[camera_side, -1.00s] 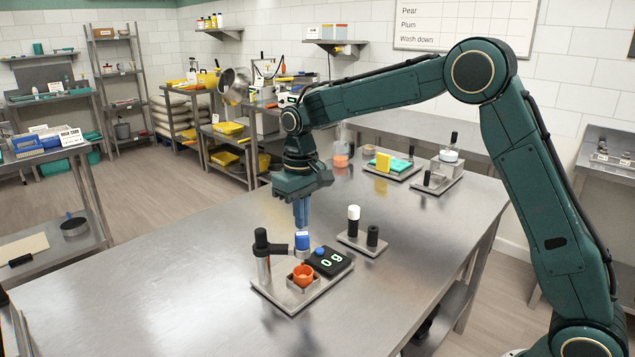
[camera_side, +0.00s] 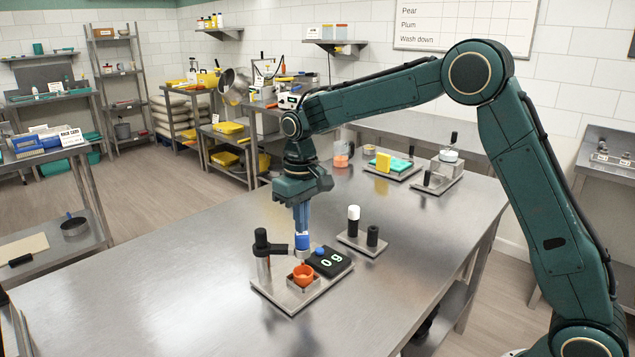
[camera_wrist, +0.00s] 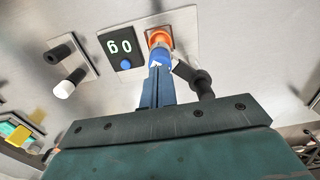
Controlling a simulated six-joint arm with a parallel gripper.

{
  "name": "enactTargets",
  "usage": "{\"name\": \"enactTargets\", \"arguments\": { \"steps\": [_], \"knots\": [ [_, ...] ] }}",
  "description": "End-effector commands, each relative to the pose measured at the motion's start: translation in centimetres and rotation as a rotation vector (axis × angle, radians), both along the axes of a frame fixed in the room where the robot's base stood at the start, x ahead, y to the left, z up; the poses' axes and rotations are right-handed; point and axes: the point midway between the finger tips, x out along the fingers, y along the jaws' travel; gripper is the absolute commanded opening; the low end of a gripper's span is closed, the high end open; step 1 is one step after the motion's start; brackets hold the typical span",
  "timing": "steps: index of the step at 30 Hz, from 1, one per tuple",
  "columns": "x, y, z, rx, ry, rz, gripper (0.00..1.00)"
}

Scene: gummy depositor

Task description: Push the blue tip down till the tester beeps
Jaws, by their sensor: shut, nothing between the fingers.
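The tester is a steel base plate (camera_side: 288,302) with a black-topped post (camera_side: 262,252), whose black side arm holds a blue tip (camera_side: 302,242) with a pale lower end. The blue tip (camera_wrist: 160,57) also shows in the wrist view, with a white mark on it. An orange cup (camera_side: 303,275) sits in a square holder below the tip. The black display (camera_side: 330,262) reads "0 g" and has a blue button (camera_side: 320,251). My gripper (camera_side: 302,231) is shut and empty, pointing down directly over the blue tip. Its fingertips look at or very near the tip's top; contact cannot be told.
A small plate (camera_side: 362,246) with a white-topped post and a black post stands right of the tester. Farther back are a tray with a yellow block (camera_side: 383,162) and another steel fixture (camera_side: 437,180). The table's left part is clear.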

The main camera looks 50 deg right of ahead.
Motion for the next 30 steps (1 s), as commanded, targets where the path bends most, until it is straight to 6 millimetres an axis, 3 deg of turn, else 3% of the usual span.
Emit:
{"name": "enactTargets", "arguments": {
  "steps": [30],
  "knots": [
    [0.0,0.0,-2.2,0.000,0.002,0.000,0.00]
  ]
}}
